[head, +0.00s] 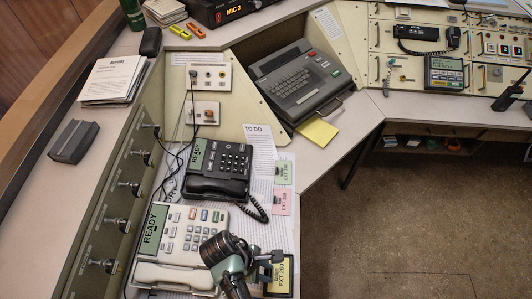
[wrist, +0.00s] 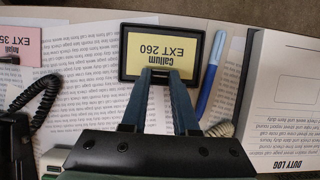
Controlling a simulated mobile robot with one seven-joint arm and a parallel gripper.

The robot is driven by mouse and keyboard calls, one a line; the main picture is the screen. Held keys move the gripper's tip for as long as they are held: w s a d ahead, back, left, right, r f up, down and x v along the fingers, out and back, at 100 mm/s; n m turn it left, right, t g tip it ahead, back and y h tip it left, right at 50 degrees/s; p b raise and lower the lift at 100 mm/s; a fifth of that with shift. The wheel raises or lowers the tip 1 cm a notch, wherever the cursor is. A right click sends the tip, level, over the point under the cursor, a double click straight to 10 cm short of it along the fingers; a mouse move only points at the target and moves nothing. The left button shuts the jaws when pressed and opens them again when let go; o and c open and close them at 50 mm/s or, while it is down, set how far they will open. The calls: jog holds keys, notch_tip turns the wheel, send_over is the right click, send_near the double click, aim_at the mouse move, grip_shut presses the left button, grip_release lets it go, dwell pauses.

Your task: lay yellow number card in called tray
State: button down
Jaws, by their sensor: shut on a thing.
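The yellow number card (head: 279,275), reading "Callum EXT 260", is at the lower middle of the head view. It also shows upside down at the top of the wrist view (wrist: 165,45). A black-rimmed tray (wrist: 123,52) surrounds it, and the card appears within the rim. I cannot tell whether the card rests on the tray floor or is slightly above it. My gripper (wrist: 158,80) is shut on the card's near edge, with both fingertips close together there. In the head view my gripper (head: 266,268) partly hides the card's left side.
A white phone (head: 180,235) and a black phone (head: 217,170) stand left of the tray. Green (head: 284,172) and pink (head: 283,202) cards lie behind it. A blue pen (wrist: 212,75) and a duty log (wrist: 285,100) lie right of the tray in the wrist view.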

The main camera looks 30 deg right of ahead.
jog(key=shift+f, duration=0.1)
jog(key=c, duration=0.7)
grip_release()
